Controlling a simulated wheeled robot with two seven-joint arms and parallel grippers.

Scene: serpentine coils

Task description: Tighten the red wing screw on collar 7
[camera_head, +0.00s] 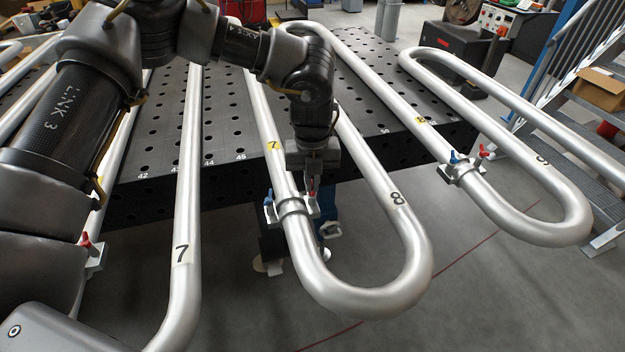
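Collar 7 (292,207) is a metal clamp around the silver coil tube, below a yellow tag marked 7 (274,145). A blue wing screw (268,198) stands on its left side. On its right side a small bit of red, the red wing screw (312,192), shows at the tips of my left gripper (313,186). The gripper points down from above, its narrow fingers at the screw and hiding most of it. I cannot tell whether they are closed on it. My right gripper is not in view.
Another collar (462,173) with blue and red wing screws sits on the coil at right. A red wing screw (88,241) shows on a collar at left. The coils lie across a dark perforated table (225,120) and overhang its front edge. Stairs (590,110) stand at far right.

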